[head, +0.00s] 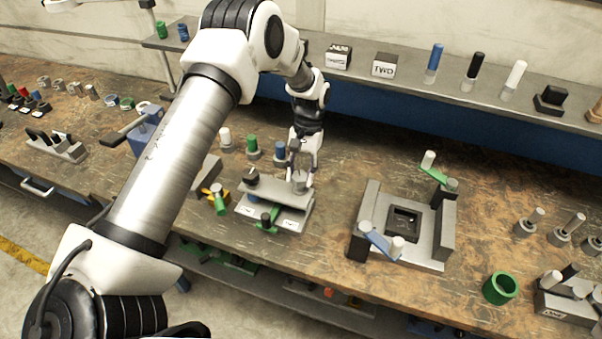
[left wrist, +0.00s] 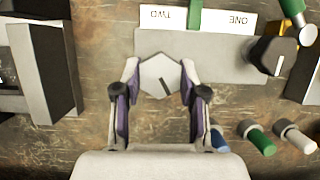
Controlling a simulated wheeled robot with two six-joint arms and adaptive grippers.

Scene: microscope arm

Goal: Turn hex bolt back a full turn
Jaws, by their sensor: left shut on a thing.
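The hex bolt (left wrist: 160,76) shows in the left wrist view as a light grey hexagonal head with a dark line on its top face. It sits at the edge of a grey metal plate (left wrist: 205,44) with labels reading ONE and TWO. In the head view the bolt (head: 299,181) stands at the right end of that fixture. My left gripper (left wrist: 160,80) points down over it, with its two fingers on opposite sides of the head, shut on it. It also shows in the head view (head: 302,165). My right gripper is in neither view.
Blue, green and white pegs (head: 252,147) stand behind the fixture. A grey clamp frame with a square recess (head: 404,222) stands to the right. Bare bench lies between them.

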